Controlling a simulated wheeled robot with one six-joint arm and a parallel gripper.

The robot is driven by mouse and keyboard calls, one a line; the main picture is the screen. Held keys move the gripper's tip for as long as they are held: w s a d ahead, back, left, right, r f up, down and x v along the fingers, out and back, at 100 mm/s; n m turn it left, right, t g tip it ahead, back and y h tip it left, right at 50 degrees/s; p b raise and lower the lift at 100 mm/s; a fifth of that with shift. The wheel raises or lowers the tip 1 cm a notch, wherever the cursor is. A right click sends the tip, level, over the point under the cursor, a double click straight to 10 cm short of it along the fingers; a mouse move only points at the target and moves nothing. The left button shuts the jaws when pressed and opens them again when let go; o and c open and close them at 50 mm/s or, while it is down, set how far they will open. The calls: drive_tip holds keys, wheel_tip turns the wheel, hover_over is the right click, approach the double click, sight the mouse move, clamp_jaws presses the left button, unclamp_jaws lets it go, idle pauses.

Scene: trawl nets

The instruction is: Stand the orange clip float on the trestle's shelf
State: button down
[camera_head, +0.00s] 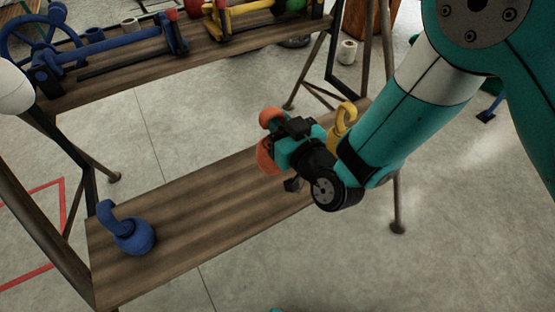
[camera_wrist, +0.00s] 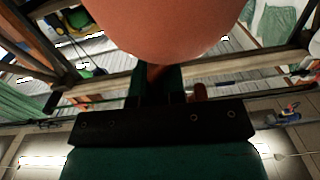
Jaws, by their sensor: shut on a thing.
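The orange clip float (camera_head: 266,158) is in my gripper (camera_head: 282,144), over the right half of the trestle's lower shelf (camera_head: 205,220). Its rounded body is at the left of the gripper and another orange part shows above. In the wrist view the float's round body (camera_wrist: 175,25) fills the top middle, with a narrow neck below it between the jaws (camera_wrist: 165,85). The fingers are mostly hidden in the head view. I cannot tell whether the float touches the shelf.
A yellow one (camera_head: 341,125) shows behind my arm at the right end. The upper board (camera_head: 130,60) holds blue and yellow metal frames. The shelf between the blue float and my gripper is clear.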

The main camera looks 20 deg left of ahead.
wheel_tip(320, 180, down, 7)
drive_tip(key=b, duration=0.3)
drive_tip(key=shift+r+b, duration=0.1)
drive_tip(key=shift+b, duration=0.25)
drive_tip(key=c, duration=1.2)
unclamp_jaws()
drive_tip(key=shift+s+d+b, duration=0.2)
drive_tip(key=shift+b, duration=0.2)
drive_tip(key=b+v, duration=0.2)
drive_tip(key=v, duration=0.9)
drive_tip(key=shift+s+d, duration=0.15)
drive_tip(key=shift+d, duration=0.05)
